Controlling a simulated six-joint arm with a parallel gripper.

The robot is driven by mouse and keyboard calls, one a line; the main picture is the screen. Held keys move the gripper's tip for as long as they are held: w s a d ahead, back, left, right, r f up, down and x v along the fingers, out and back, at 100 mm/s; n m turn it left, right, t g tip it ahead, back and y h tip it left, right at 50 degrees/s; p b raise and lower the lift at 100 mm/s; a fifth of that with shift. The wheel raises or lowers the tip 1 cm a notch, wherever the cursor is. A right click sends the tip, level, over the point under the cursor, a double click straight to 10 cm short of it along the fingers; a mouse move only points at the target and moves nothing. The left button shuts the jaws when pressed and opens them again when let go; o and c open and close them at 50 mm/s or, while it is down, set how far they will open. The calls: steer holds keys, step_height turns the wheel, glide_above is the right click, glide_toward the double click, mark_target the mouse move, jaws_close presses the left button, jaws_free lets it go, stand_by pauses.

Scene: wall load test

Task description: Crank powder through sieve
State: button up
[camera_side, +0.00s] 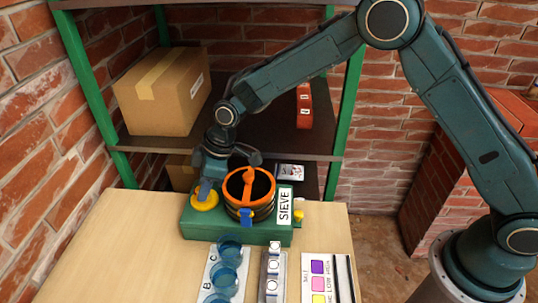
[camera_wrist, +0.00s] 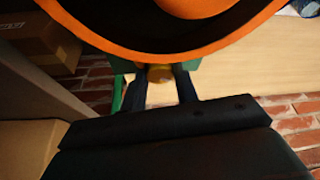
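The sieve (camera_side: 263,212) is a round drum with an orange rim and an orange bar across its top, set on a green base (camera_side: 212,229) labelled SIEVE. A yellow disc (camera_side: 205,205) sits on the left of the base, and a small yellow knob (camera_side: 299,217) is on the right. My gripper (camera_side: 205,187) reaches down onto the yellow disc. In the wrist view, my gripper's dark fingers (camera_wrist: 160,82) stand either side of a yellow-brown knob (camera_wrist: 159,73) and appear to touch it. The orange rim (camera_wrist: 150,52) fills the top there. The drum's inside is dark; I cannot see powder.
Clear blue cups (camera_side: 230,247) stand on a white lettered board at the front, beside a narrow rack (camera_side: 272,280) and a card with coloured squares (camera_side: 318,284). A green-posted shelf behind holds a cardboard box (camera_side: 160,95) and a red object (camera_side: 304,105). The table's left front is clear.

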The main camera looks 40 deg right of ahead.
steer(key=c, duration=0.3)
steer(key=shift+m, duration=0.5)
steer(key=m+h, duration=0.1)
steer(key=m, duration=0.1)
steer(key=m+t, duration=0.1)
steer(key=m, duration=0.2)
steer(key=shift+s+a+t+h, duration=0.15)
steer(key=shift+t+h, duration=0.15)
steer(key=shift+h, duration=0.1)
steer(key=m+h, duration=0.1)
steer(key=m, duration=0.3)
steer(key=shift+a+m+t+h, duration=0.15)
steer(key=shift+m+t+h, duration=0.15)
steer(key=shift+m+h, duration=0.9)
steer(key=shift+m, duration=1.1)
steer(key=o, duration=1)
steer(key=shift+c, duration=0.2)
